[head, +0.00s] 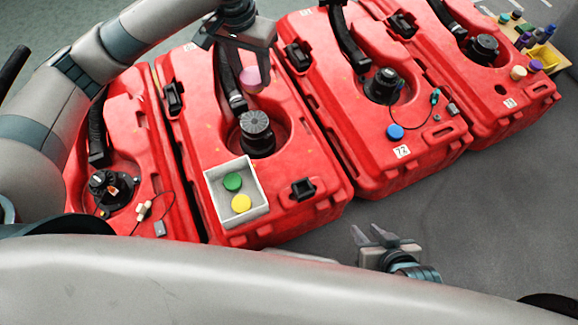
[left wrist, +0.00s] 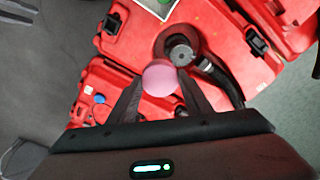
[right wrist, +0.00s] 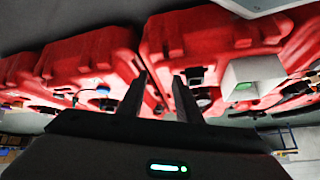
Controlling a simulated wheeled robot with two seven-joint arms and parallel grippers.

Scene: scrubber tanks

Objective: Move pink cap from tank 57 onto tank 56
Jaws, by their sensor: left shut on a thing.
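The pink cap (head: 251,77) is held between the fingers of my left gripper (head: 250,84), above the second red tank from the left (head: 300,150). It also shows in the left wrist view (left wrist: 159,78), between the fingertips. Below it, that tank's black ribbed cap (head: 256,128) sits in a round recess, and the pink cap is apart from it. My right gripper (head: 378,236) is open and empty, low in front of the tanks. I cannot read numbers 56 or 57 on any tank; one tag (head: 402,152) on the third tank looks like 72.
A white tray (head: 212,195) with a green cap (head: 232,182) and a yellow cap (head: 241,204) sits on the second tank. A blue cap (head: 395,131) lies on the third tank. Bottles and a yellow bin (head: 541,56) stand far right.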

